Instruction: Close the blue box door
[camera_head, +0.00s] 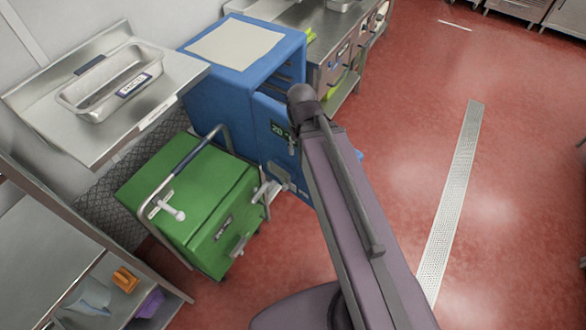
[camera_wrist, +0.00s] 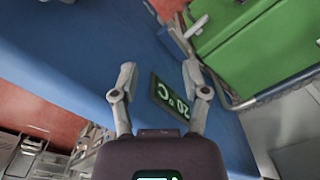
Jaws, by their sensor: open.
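The blue box (camera_head: 215,85) stands at the upper middle of the head view, with a pale sheet on its top. Its blue door (camera_head: 264,118) stands open, and dark shelf slots show in the gap behind it. The door's outer face carries a green temperature display (camera_head: 279,130). In the wrist view the blue door (camera_wrist: 75,60) fills much of the picture, with the display (camera_wrist: 170,97) near the right finger. My gripper (camera_wrist: 158,72) is open and empty in front of that face; I cannot tell if it touches. My arm hides part of the door in the head view.
A green wheeled box (camera_head: 195,195) with a bar handle stands close beside the door. A steel counter (camera_head: 165,85) with a metal tray (camera_head: 110,80) is at left. Steel drawers (camera_head: 340,65) stand behind. Red floor (camera_head: 520,190) is clear at right.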

